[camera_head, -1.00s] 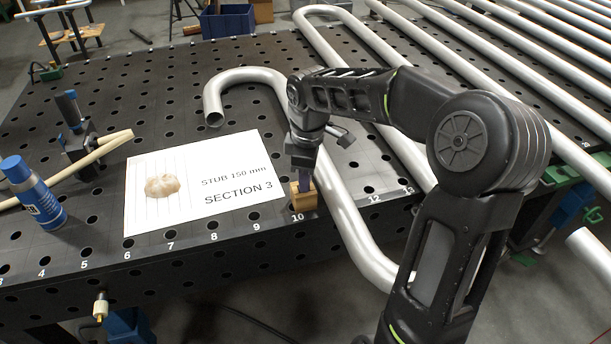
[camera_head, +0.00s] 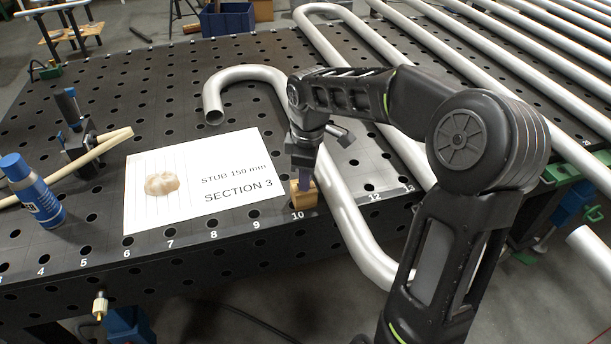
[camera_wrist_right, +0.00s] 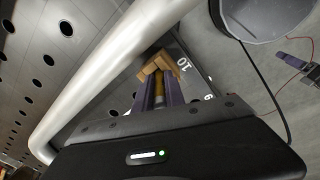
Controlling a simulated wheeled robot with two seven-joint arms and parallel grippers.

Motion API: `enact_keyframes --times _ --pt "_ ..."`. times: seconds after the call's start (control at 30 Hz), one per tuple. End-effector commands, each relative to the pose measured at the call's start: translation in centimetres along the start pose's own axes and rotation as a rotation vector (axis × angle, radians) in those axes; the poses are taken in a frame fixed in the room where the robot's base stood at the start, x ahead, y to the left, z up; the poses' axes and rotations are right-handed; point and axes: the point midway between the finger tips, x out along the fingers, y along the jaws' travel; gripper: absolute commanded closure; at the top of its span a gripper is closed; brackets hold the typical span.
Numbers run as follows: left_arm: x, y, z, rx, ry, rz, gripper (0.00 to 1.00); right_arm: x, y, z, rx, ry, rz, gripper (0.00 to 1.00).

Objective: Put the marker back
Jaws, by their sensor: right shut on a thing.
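A small wooden block (camera_head: 304,194) stands at the table's front edge by the number 10. In the right wrist view the same block (camera_wrist_right: 156,64) shows just past my fingertips. My right gripper (camera_head: 304,179) points down directly over the block, its fingertips at or very near its top. In the right wrist view a thin yellowish marker (camera_wrist_right: 159,91) shows between the two purplish fingers, which are shut on it. The marker's tip end is hidden at the block, so I cannot tell how deep it sits. My left gripper is not in view.
A silver bent tube (camera_head: 342,205) runs close along the right of the block. A white sign (camera_head: 205,212) reading "SECTION 3" lies to the left. A blue spray can (camera_head: 35,194) and a clamp (camera_head: 80,140) stand farther left. More tubes fill the right side.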

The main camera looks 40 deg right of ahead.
Motion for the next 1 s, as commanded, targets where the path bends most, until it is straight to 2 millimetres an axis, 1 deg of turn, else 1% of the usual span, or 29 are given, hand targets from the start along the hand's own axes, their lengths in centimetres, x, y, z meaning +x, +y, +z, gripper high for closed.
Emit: enact_keyframes --times 0.03,0.07,0.3,0.57,0.7,0.87,1.0 --pt "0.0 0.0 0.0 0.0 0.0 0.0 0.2 0.0 -0.1 0.0 0.0 -0.002 -0.003 0.83" --pt "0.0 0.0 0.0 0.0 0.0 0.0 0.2 0.0 -0.1 0.0 0.0 -0.001 -0.003 0.8" --pt "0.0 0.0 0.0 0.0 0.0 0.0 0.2 0.0 -0.1 0.0 0.0 -0.001 -0.002 0.61" --pt "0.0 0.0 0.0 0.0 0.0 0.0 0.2 0.0 0.0 0.0 0.0 -0.001 -0.001 0.6" --pt "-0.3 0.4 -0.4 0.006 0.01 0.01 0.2 -0.1 0.0 0.0 0.0 0.0 0.0 0.6" --pt "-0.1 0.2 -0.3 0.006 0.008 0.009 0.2 -2.3 0.1 -0.1 0.001 0.002 0.004 0.6" --pt "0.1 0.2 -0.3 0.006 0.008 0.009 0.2 -4.8 0.0 -0.1 -0.001 0.002 0.003 0.6"
